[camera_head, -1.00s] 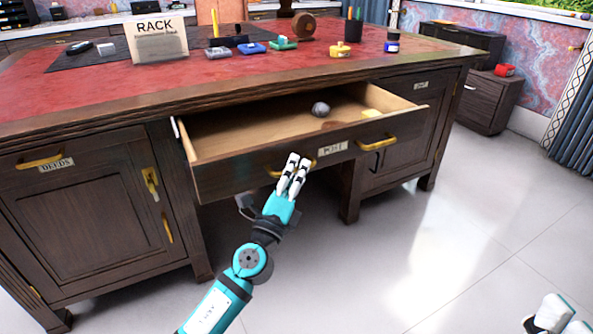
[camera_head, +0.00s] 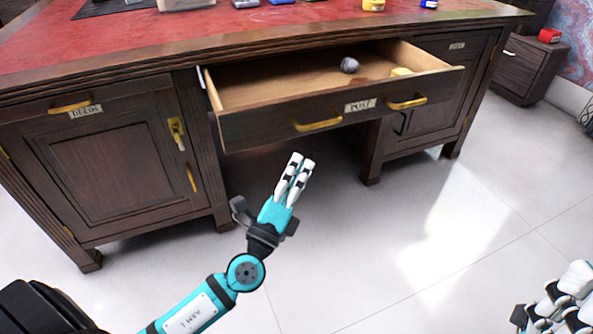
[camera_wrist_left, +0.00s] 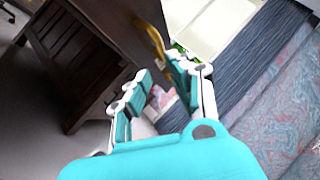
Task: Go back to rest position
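My left gripper (camera_head: 301,161) is in front of the desk, just below the open drawer (camera_head: 245,132) labelled POST, and apart from its gold handles. In the left wrist view a gap shows between its fingers (camera_wrist_left: 163,72), with nothing held in it. My right gripper (camera_head: 560,296) is at the lower right corner over the floor, partly cut off by the frame; its finger opening is unclear. The drawer holds a grey round object (camera_head: 349,65) and a small yellow object (camera_head: 401,72).
The dark wooden desk has a red leather top (camera_head: 110,46) with several small items at its back. A closed cabinet door labelled DEEDS (camera_head: 105,155) is at left. The pale floor (camera_head: 400,240) in front is clear. A low cabinet (camera_head: 526,65) stands at right.

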